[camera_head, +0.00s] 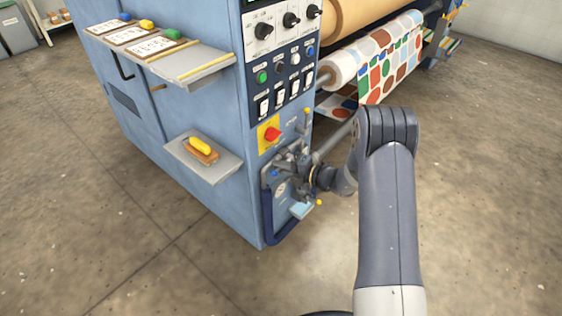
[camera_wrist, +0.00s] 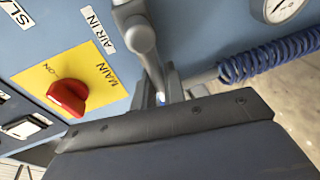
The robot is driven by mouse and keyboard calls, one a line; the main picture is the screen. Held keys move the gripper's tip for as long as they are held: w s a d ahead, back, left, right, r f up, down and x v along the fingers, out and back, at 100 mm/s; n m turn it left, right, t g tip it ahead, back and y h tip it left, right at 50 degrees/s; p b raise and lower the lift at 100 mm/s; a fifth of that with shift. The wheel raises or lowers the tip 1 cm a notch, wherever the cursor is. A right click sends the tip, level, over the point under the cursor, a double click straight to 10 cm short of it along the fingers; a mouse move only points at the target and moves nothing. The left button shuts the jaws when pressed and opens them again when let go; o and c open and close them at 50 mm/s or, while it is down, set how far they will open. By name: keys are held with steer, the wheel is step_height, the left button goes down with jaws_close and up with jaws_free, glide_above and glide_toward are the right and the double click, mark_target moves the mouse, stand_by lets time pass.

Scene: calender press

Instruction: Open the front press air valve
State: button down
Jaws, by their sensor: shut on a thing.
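The air valve has a grey lever (camera_wrist: 145,45) beside an "AIR IN" label (camera_wrist: 99,30) on the blue press panel. The lever slants down the wrist view into my gripper (camera_wrist: 162,92). My gripper is shut on the lever's lower end, and its dark housing hides much of the grip. In the head view my gripper (camera_head: 290,163) reaches the low front panel of the press from the right. The valve is small and mostly hidden behind the gripper there.
A red main switch (camera_wrist: 67,97) on a yellow plate is left of the lever. A coiled blue hose (camera_wrist: 268,62) and a gauge (camera_wrist: 284,8) are to the right. A small shelf (camera_head: 180,157) juts from the press side. The printed roll (camera_head: 375,60) is above my arm. The floor in front is clear.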

steer(key=shift+r, duration=0.1)
stand_by(0.3)
steer(key=c, duration=1.5)
jaws_free()
steer(key=p+v, duration=0.2)
steer(key=v, duration=0.8)
steer(key=shift+s+d+p, duration=0.15)
steer(key=shift+d+p, duration=0.15)
steer(key=shift+d, duration=0.1)
